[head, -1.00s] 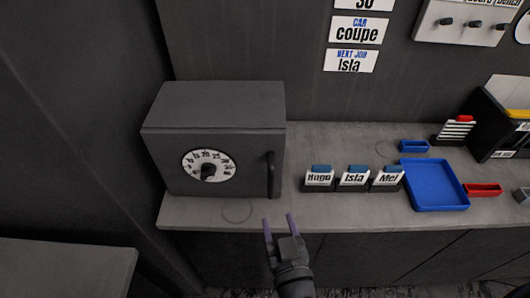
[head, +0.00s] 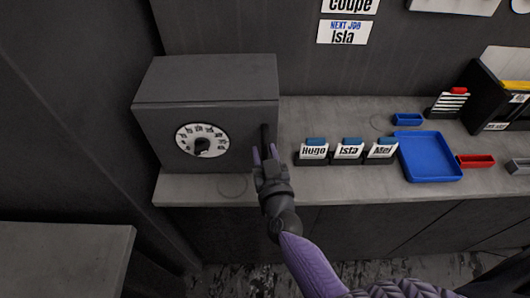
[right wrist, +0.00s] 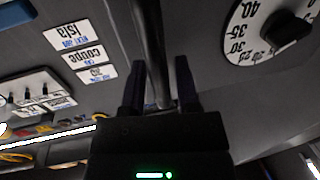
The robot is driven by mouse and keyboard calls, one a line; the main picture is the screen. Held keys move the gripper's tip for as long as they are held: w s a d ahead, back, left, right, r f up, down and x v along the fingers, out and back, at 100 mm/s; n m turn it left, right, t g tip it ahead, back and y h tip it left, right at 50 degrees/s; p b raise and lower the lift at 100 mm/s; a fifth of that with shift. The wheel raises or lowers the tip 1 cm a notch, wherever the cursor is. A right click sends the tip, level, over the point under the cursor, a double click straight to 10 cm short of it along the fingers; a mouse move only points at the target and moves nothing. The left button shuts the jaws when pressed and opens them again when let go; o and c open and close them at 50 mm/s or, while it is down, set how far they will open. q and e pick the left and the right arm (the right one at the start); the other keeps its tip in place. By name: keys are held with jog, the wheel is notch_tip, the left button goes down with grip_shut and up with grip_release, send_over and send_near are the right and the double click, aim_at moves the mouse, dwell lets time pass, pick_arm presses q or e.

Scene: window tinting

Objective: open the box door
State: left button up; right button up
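The box (head: 205,85) is a dark grey cabinet on the counter at the left, and its front door looks closed. The door has a white numbered dial (head: 202,140) with a black knob, and an upright black bar handle (head: 264,134) near its right edge. My right gripper (head: 265,154) is at the lower part of this handle. In the right wrist view the handle (right wrist: 152,45) runs between the two fingers of the right gripper (right wrist: 158,78), which stand apart with gaps visible beside the bar. My left gripper is not in view.
Small card holders labelled Hugo (head: 313,152), Isla (head: 348,150) and Mei (head: 382,150) stand right of the box. A blue tray (head: 432,160) and a red bin (head: 475,161) lie farther right. The counter front edge is just below the box.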

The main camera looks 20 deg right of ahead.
grip_shut()
dwell(0.5)
dwell(0.3)
dwell(0.3)
